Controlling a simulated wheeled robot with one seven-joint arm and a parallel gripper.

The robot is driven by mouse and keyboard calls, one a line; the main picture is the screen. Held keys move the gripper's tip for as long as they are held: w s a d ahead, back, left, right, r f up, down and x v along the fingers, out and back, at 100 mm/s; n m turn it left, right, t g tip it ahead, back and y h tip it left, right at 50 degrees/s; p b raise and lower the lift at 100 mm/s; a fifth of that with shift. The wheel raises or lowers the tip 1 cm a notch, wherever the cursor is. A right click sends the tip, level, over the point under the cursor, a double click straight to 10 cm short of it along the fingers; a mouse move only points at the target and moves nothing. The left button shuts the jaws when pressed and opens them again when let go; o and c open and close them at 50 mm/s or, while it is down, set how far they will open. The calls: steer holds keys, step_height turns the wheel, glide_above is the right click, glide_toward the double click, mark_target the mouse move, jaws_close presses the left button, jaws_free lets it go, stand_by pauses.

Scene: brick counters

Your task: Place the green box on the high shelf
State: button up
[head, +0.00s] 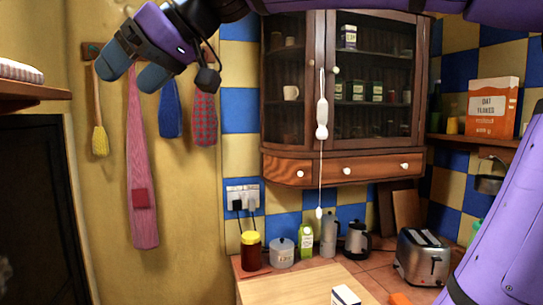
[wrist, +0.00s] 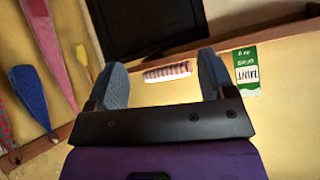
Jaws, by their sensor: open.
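A green and white box marked MINT (wrist: 247,72) shows in the wrist view, to the right of my fingers. That view is upside down, and the box appears to stand upright on the wooden shelf (wrist: 290,36), apart from my gripper. The same shelf shows in the head view (head: 35,92) at the left edge, where the box is out of view. My gripper (head: 133,72) is at the upper left of the head view, in front of the wall hooks. In the wrist view its fingers (wrist: 161,66) are spread with nothing held between them.
A striped, folded item (head: 20,71) lies on the shelf, above a dark panel (head: 30,200). Cloths and a brush hang on the wall. A glass-fronted cabinet (head: 345,167) hangs at centre.

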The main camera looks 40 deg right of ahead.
steer(key=s+d+f+m+h, duration=0.2)
steer(key=s+d+f, duration=0.3)
steer(key=f, duration=0.3)
steer(key=s+d+f+m+g+h, duration=0.1)
steer(key=s+d+f+m+h, duration=0.2)
steer(key=d+f, duration=0.3)
steer(key=s+d+f+m+h, duration=0.2)
steer(key=s+d+f, duration=0.4)
steer(key=f, duration=0.5)
steer(key=shift+s+f+m+g+h, duration=0.25)
steer(key=shift+s+m+g+h, duration=0.05)
steer(key=shift+d, duration=0.1)
